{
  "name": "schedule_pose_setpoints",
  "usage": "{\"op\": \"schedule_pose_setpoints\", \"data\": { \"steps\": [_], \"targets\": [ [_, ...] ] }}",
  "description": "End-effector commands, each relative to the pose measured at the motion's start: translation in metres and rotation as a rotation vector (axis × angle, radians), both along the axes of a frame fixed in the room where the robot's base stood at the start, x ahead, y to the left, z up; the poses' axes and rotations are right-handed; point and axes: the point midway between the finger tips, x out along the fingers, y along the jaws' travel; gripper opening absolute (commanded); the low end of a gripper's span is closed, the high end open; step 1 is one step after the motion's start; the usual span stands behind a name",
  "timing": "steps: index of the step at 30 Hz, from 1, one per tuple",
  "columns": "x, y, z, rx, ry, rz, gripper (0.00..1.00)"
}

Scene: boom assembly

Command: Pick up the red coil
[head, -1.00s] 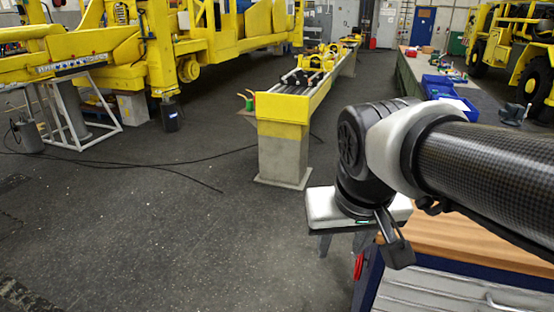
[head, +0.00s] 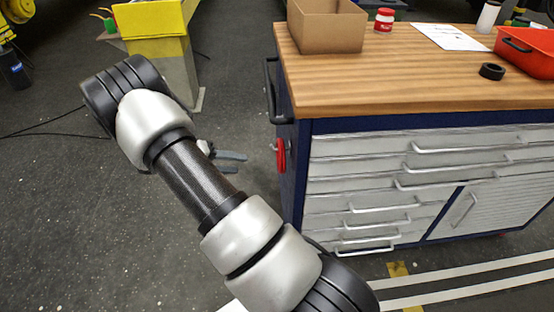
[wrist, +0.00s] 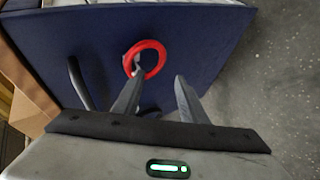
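The red coil (head: 281,156) hangs on the dark blue left side of the workbench. In the wrist view the coil (wrist: 161,57) shows as a ring on a small hook or peg, partly seen inside it. My gripper (head: 242,163) is open and empty, left of the coil in the head view, with its fingers pointing toward the bench side and a gap between. In the wrist view my gripper (wrist: 159,78) has two spread fingers; the left fingertip appears over the ring's lower edge. I see no contact.

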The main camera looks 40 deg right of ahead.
Motion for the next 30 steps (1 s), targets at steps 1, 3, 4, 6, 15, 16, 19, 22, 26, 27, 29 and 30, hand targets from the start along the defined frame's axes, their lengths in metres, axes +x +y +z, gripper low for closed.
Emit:
{"op": "schedule_pose_setpoints", "data": {
  "steps": [1, 3, 4, 6, 15, 16, 19, 22, 26, 27, 29, 30],
  "targets": [
    [0.001, -0.004, -0.007, -0.01, 0.0, 0.002, 0.39],
    [0.001, -0.011, -0.013, -0.014, -0.001, 0.002, 0.39],
    [0.0, -0.015, -0.016, -0.015, -0.001, 0.003, 0.39],
    [-0.002, -0.027, -0.023, -0.014, 0.0, 0.0, 0.39],
    [-0.007, -0.082, -0.056, -0.012, 0.001, 0.0, 0.39],
    [-0.007, -0.087, -0.059, -0.012, 0.0, 0.0, 0.39],
    [-0.008, -0.098, -0.065, -0.011, -0.001, 0.002, 0.39],
    [-0.008, -0.104, -0.068, -0.011, -0.001, 0.003, 0.39],
    [-0.009, -0.112, -0.073, -0.012, 0.0, 0.0, 0.39],
    [-0.009, -0.117, -0.076, -0.012, 0.0, 0.0, 0.39],
    [-0.008, -0.125, -0.081, -0.011, -0.001, -0.001, 0.39],
    [-0.008, -0.131, -0.084, -0.011, -0.001, -0.001, 0.39]
  ]
}}
